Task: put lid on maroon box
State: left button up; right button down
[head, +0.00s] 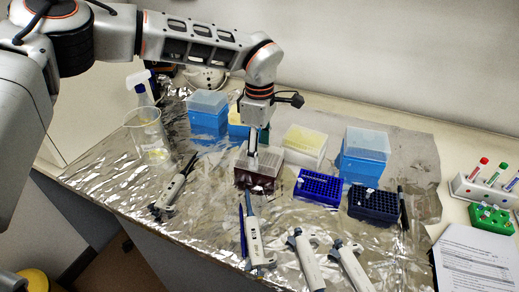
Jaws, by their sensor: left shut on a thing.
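The maroon box (257,184) stands near the middle of the foil-covered bench. A clear, greyish lid (270,161) is at its top, over the box. I cannot tell whether it is fully seated. My left gripper (253,158) reaches down from above and is shut on the lid. The fingers hide part of the lid and the box top. My right gripper is not in view.
Blue boxes with clear lids (208,115) (363,157) and a yellow box (305,147) stand behind. Open blue racks (318,187) (374,204) are to the right. Several pipettes (307,260) lie in front. A beaker (150,135) and a spray bottle (141,92) are at left.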

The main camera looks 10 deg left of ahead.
aim_at(259, 149)
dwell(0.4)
pick_arm(q)
jog(key=o, duration=1)
notch_tip(259, 149, up, 12)
jog(key=shift+f, duration=0.1)
